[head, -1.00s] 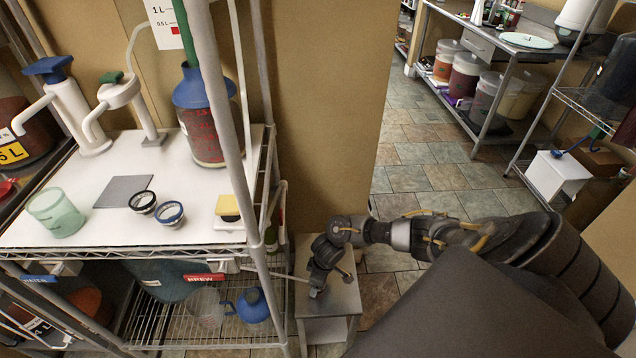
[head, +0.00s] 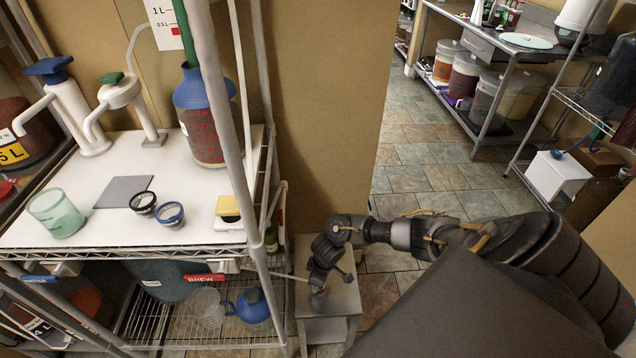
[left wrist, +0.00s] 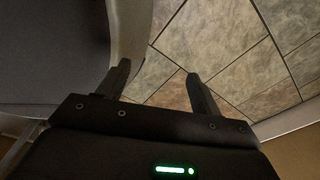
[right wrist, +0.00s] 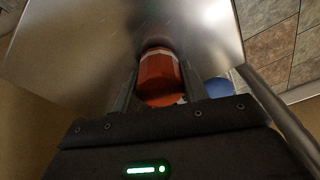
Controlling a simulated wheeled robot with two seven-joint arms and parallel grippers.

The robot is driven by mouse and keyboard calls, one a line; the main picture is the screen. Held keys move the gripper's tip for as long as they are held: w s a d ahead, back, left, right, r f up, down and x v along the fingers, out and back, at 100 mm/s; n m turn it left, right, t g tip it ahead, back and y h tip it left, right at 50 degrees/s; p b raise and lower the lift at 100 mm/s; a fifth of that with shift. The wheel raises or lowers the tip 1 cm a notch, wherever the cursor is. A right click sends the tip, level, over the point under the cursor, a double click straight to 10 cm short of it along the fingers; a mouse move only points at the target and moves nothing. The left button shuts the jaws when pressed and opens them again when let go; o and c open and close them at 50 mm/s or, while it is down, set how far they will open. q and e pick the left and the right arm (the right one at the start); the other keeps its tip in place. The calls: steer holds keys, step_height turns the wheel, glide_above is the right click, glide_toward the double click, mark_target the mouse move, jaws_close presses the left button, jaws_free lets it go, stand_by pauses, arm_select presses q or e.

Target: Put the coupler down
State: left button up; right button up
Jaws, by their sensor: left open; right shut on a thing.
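The coupler, an orange-red ribbed piece (right wrist: 160,78), sits between the two fingers of my right gripper (right wrist: 157,85) in the right wrist view. The gripper is shut on it. In the head view my right gripper (head: 317,290) is low over the small steel stand (head: 335,300) beside the wire shelf. The coupler is at or just above the steel top; whether it touches cannot be told. My left gripper (left wrist: 160,85) is open and empty above the tiled floor in the left wrist view. It is not in the head view.
The wire shelf (head: 200,255) stands left of the stand. A blue jug (head: 252,305) is on the lower rack. Bare steel surrounds the gripper on the stand.

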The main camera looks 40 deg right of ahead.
step_height(320, 180, up, 3)
steer(key=shift+w+f+p, duration=0.1)
steer(key=shift+p, duration=0.35)
arm_select(q)
step_height(320, 180, up, 7)
steer(key=d+p, duration=0.1)
steer(key=p, duration=0.4)
steer(key=shift+s+f+p, duration=0.2)
steer(key=shift+p, duration=0.15)
arm_select(e)
steer(key=s+a+r, duration=0.8)
steer(key=a+r, duration=0.1)
steer(key=a, duration=0.2)
steer(key=shift+s+a+r, duration=0.2)
steer(key=shift+s+r, duration=0.05)
steer(key=shift+r, duration=0.1)
